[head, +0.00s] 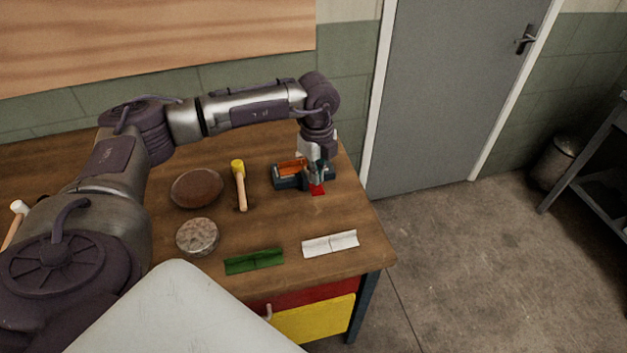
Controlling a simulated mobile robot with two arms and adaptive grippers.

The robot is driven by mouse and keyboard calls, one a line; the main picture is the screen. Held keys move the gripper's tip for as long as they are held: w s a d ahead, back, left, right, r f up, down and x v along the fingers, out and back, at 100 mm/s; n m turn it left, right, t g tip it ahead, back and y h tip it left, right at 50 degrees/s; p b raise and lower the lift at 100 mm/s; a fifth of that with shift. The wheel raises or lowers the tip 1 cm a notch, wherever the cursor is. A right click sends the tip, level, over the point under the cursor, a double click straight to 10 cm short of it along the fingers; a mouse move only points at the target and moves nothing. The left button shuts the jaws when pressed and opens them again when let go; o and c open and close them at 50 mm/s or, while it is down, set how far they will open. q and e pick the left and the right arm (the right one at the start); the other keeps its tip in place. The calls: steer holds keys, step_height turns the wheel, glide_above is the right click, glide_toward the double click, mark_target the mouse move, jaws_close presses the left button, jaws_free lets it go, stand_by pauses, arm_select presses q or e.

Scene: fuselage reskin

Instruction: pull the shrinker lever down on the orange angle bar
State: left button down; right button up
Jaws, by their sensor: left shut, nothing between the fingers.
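The shrinker (288,184) is a small dark blue machine on the far right part of the wooden workbench. The orange angle bar (292,167) sits in its top. My left gripper (317,180) points down at the right end of the shrinker, close beside the orange bar. It is shut with nothing held. A red piece (318,190) shows just below the fingertips; I cannot tell whether it is part of the lever or lies on the bench. The lever itself is hidden or too small to make out. My right gripper is out of view.
A yellow-headed mallet (239,184), a brown round dish (197,188) and a grey round block (197,237) stand left of the shrinker. A green angle piece (254,261) and a white one (330,244) lie near the front edge. Bench between them is clear.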

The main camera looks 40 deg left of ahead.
mark_target(316, 187)
arm_select(q)
steer(key=shift+f, duration=0.15)
stand_by(0.3)
steer(key=shift+f+b, duration=2.6)
steer(key=shift+f, duration=0.9)
steer(key=shift+r, duration=0.1)
steer(key=shift+r+p, duration=1.35)
steer(key=shift+r, duration=0.35)
steer(key=shift+r+p, duration=2.55)
steer(key=shift+r, duration=1.25)
